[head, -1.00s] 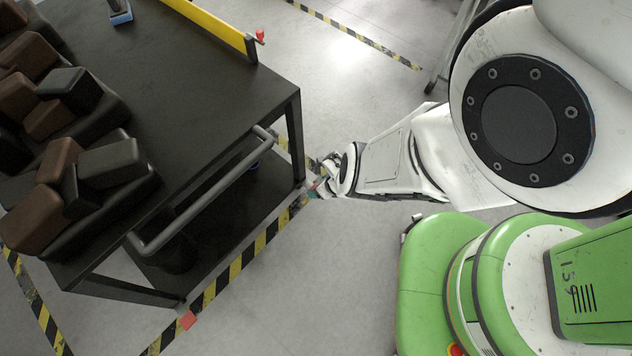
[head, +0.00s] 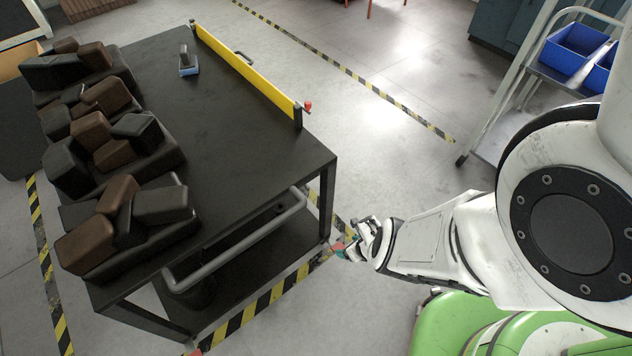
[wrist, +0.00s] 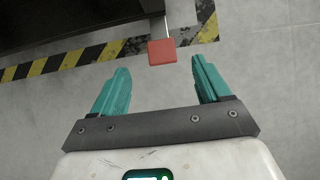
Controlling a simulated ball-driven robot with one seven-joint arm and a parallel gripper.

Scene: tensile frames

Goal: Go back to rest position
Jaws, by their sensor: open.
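My gripper (head: 342,248) is at the end of my white arm, to the right of the black table's near right corner in the head view. In the wrist view its two teal fingers (wrist: 158,88) stand apart with nothing between them. Whether the gripper touches the table cannot be told.
A black table (head: 250,135) with a grey handle bar (head: 240,245) and lower shelf stands at left. It bears dark and brown blocks (head: 90,130), a yellow board (head: 240,70) and a small blue-based tool (head: 188,64). A rack with blue bins (head: 575,48) stands at upper right. Open floor (head: 400,130) lies behind.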

